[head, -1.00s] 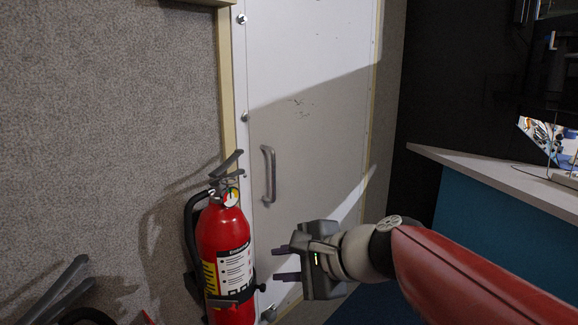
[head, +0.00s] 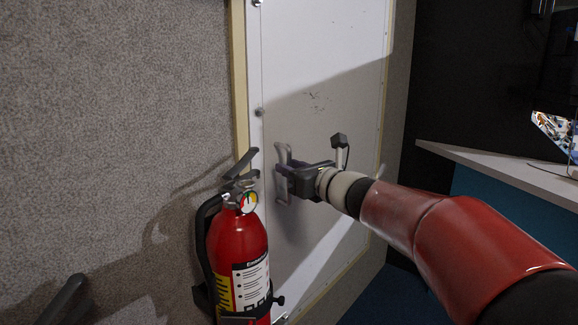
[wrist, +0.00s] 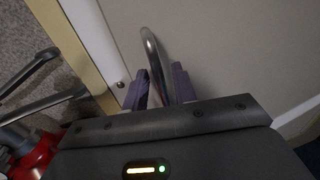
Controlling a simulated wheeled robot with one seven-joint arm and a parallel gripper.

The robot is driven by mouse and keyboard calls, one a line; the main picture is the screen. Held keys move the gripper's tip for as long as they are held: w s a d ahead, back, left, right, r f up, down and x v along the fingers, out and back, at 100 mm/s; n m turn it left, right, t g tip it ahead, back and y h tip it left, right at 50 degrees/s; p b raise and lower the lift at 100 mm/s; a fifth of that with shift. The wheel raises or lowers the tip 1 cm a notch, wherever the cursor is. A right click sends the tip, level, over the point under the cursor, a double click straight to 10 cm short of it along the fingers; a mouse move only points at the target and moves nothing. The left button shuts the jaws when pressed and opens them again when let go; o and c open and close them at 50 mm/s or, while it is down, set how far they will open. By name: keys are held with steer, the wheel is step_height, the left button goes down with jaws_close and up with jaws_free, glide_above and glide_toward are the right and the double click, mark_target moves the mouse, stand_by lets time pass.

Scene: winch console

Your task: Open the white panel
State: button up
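The white panel (head: 322,100) is a tall door-like sheet, flat in its cream frame. Its grey metal bar handle (head: 282,152) stands upright near the left edge. My gripper (head: 284,181) is at the handle's middle. In the wrist view the handle (wrist: 153,52) runs between the two purple fingers of my gripper (wrist: 159,86). The fingers look spread, one on each side of the bar, with a small gap on the left. The lower part of the handle is hidden behind my gripper body in the wrist view.
A red fire extinguisher (head: 240,255) hangs just left of and below the handle, close to my gripper. A grey carpeted wall (head: 120,100) is on the left. A desk with a blue side (head: 490,195) stands on the right.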

steer(key=shift+w+a, duration=0.45)
jaws_close()
